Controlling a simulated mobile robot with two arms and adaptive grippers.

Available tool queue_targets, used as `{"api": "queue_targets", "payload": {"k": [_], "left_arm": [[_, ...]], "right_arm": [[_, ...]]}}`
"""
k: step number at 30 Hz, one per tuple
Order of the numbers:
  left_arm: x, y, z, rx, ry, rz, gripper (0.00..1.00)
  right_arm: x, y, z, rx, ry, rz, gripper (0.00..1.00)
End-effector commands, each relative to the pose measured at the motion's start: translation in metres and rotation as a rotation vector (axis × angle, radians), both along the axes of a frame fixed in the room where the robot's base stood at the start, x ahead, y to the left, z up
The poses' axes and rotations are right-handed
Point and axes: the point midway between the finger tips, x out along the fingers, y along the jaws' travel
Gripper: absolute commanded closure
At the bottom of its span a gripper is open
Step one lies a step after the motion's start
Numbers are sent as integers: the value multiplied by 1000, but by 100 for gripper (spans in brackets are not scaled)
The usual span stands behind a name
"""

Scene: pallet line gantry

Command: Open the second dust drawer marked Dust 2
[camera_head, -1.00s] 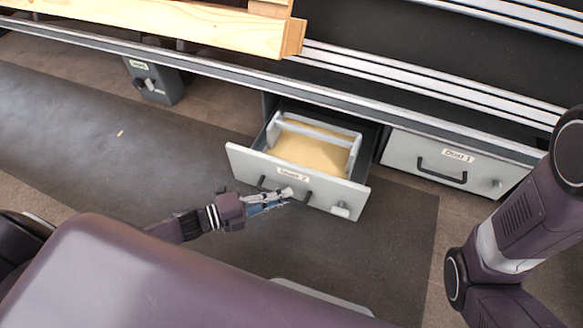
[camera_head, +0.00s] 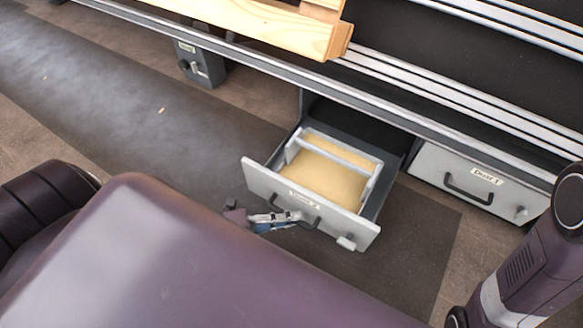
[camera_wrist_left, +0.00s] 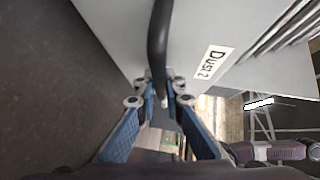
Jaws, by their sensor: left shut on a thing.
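The Dust 2 drawer (camera_head: 262,182) stands pulled out from under the line in the head view. Its open top shows tan dust and a pale frame with a crossbar inside. My left gripper (camera_head: 296,216) is at the drawer's front, shut on its dark handle (camera_wrist_left: 160,40). In the left wrist view the handle runs between the blue-padded fingers (camera_wrist_left: 160,95), beside the label "Dust 2" (camera_wrist_left: 215,62). A latch knob (camera_head: 346,242) sits at the front's lower right corner. My right arm shows at the right edge of the head view; its gripper is out of view.
The shut Dust 1 drawer (camera_head: 470,190) is to the right. A grey box with a knob (camera_head: 200,65) hangs at the upper left. A wooden pallet (camera_head: 260,25) lies above on the line. The dark floor mat in front is clear.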

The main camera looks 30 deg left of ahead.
Motion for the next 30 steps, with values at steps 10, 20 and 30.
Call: {"api": "queue_targets", "payload": {"k": [10,20,30], "left_arm": [[0,0,0,1,1,1,73],[-15,17,1,4,4,0,73],[-62,68,11,4,4,0,73]], "right_arm": [[0,0,0,0,0,0,60],[0,0,0,0,-2,-1,60],[0,0,0,0,-1,0,60]]}}
